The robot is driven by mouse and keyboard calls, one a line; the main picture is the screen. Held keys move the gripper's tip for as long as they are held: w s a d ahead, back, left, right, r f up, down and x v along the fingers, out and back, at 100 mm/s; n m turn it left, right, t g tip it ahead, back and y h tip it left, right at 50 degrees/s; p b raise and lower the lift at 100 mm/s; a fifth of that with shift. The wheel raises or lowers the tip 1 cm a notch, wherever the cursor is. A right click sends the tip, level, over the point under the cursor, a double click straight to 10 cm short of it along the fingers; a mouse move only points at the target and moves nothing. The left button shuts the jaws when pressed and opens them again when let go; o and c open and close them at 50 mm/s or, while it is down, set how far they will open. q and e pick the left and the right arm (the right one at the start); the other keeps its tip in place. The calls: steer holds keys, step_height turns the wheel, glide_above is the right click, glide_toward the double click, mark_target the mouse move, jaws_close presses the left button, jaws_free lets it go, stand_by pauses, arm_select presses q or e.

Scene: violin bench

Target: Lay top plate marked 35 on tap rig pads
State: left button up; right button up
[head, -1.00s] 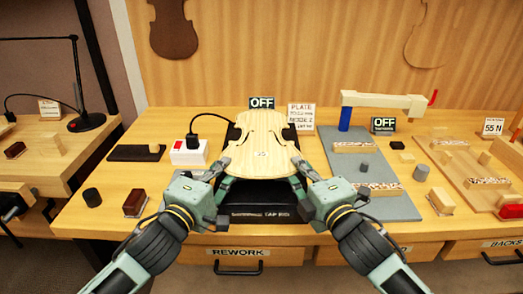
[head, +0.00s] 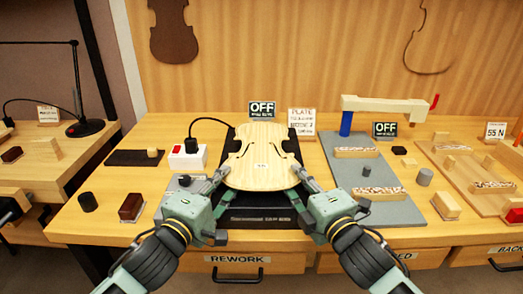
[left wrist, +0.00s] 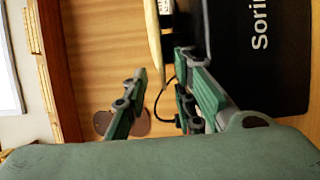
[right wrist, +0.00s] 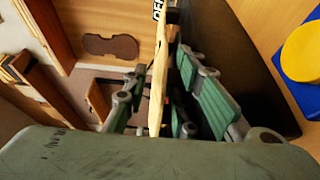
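The pale violin-shaped top plate (head: 262,150), with a small mark too blurred to read surely, lies flat over the black tap rig (head: 262,217). It hides the pads, so I cannot tell whether it touches them all. My left gripper (head: 221,174) is at the plate's lower left edge. My right gripper (head: 300,170) is at the lower right edge. In the right wrist view the plate's edge (right wrist: 158,85) stands between parted fingers, with gaps beside it.
An OFF sign (head: 262,110) and a plate card (head: 302,121) stand behind the rig. A white box with a red switch (head: 188,157) and cable is at its left. A grey mat (head: 375,215) with blocks is at its right. A dark red block (head: 132,207) lies front left.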

steer(key=shift+f, duration=0.1)
steer(key=shift+s+d+f, duration=0.1)
steer(key=shift+s+d, duration=0.05)
steer(key=shift+s, duration=0.35)
arm_select(q)
steer(key=v, duration=1.1)
steer(key=shift+s+a, duration=0.15)
steer(key=shift+s, duration=0.1)
arm_select(e)
steer(key=v, duration=1.1)
